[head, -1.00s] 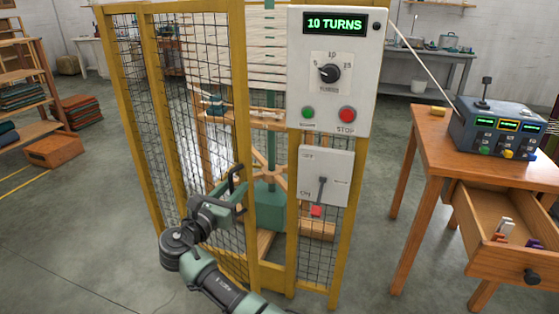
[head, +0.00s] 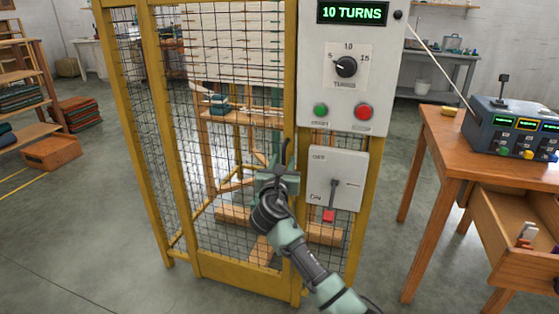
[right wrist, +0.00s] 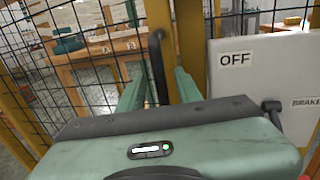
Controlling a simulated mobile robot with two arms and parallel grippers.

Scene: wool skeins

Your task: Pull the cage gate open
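The cage gate (head: 238,280) is a yellow-framed wire mesh panel. Its right edge now stands close against the yellow post beside the control panel, so it looks shut or nearly shut. Its black handle (head: 284,151) is on that right edge and also shows in the right wrist view (right wrist: 157,62). My right gripper (head: 282,170) is at the handle. In the right wrist view its two green fingers (right wrist: 158,88) stand on either side of the handle, with gaps visible, so it looks open around it. Contact is unclear. My left gripper is out of view.
A control panel (head: 345,98) reads 10 TURNS. A brake plate (head: 350,165) below has its red-knobbed lever (head: 328,215) down, right of my gripper. A wooden table (head: 440,150) with an open drawer (head: 515,225) stands right.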

